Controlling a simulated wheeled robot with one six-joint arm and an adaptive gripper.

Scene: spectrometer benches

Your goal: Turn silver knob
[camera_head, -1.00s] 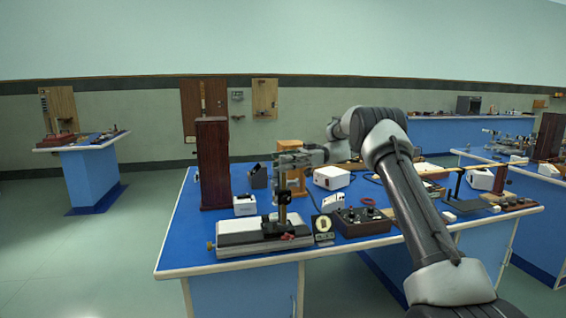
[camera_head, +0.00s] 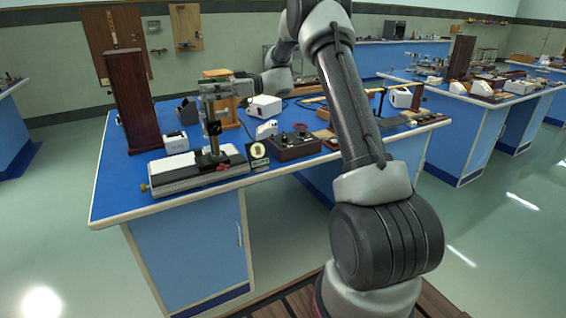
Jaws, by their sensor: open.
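My gripper (camera_head: 210,94) is at the head of an upright post on a white-and-black bench instrument (camera_head: 185,174) at the front left of the blue bench. Its jaws are open, but the fingers are small and blend with the post, so contact cannot be told. A small brass-coloured knob (camera_head: 144,187) sticks out of the instrument's left end. A dark control box (camera_head: 292,146) to the right has small knobs on top. I cannot make out for certain which knob is silver; it may be too small or hidden by the gripper.
A tall dark wooden cabinet (camera_head: 132,104) stands left of my gripper. The floor at the left is clear.

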